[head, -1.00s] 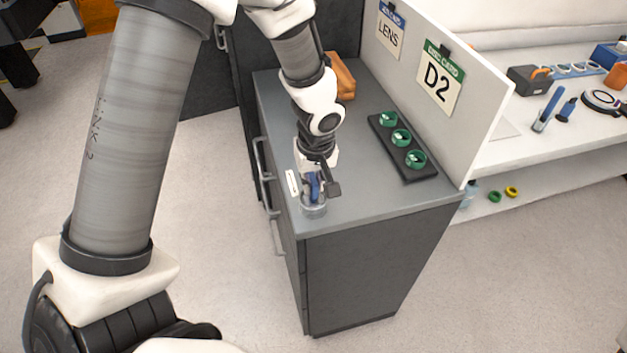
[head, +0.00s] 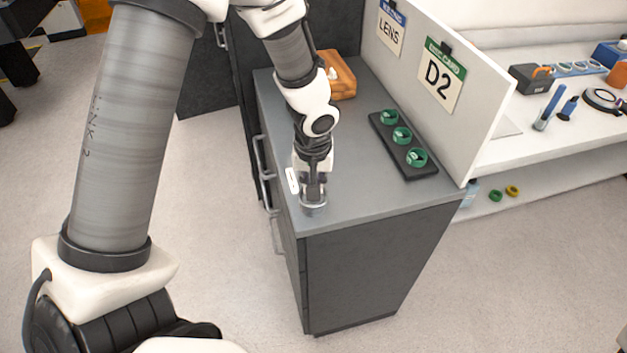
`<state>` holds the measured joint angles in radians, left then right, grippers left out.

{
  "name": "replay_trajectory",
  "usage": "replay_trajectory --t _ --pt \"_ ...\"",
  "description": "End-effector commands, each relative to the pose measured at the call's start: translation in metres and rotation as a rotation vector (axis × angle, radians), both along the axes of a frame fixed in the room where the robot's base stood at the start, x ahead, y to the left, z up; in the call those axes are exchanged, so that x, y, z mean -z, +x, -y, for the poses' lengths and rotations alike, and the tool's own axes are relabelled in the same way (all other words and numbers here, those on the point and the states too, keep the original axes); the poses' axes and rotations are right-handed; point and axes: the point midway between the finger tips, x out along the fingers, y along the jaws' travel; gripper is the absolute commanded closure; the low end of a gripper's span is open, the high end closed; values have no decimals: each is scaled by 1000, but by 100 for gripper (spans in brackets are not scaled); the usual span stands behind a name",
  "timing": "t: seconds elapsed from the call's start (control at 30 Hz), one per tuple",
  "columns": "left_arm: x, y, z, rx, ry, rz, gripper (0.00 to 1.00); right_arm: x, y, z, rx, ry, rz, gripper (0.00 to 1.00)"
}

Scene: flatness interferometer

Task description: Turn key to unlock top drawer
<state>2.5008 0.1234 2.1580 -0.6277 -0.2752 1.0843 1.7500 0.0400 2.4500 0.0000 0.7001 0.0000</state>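The grey cabinet (head: 350,270) has a side with several bar handles, including a top handle (head: 258,160), facing left. No drawer stands visibly open. A clear cup (head: 313,209) stands at the cabinet top's near left corner. My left gripper (head: 313,196) points down at the cup, its fingertips at or inside the rim. Whether it is open or shut on something is too small to tell. I cannot make out a key or a lock; the gripper hides the cup's contents. My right gripper is out of view.
A black rack (head: 424,171) with green rings lies on the cabinet top, and an orange-brown box (head: 340,80) stands behind. A white partition (head: 478,110) with LENS and D2 signs borders the right side.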

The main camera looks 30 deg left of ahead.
Motion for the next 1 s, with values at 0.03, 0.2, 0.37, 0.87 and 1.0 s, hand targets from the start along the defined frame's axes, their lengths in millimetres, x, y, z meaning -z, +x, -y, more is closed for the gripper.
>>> replay_trajectory --t 0.03,0.2,0.37,0.87,1.0 --pt "0 0 0 12 0 0 100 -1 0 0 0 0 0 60" --pt "-2 0 -1 219 -2 -1 100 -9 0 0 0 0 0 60" --pt "0 0 -1 298 0 1 100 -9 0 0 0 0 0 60" --pt "-2 -1 -2 534 -2 0 100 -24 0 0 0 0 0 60" --pt "0 -1 -2 591 -1 -1 100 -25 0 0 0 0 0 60"
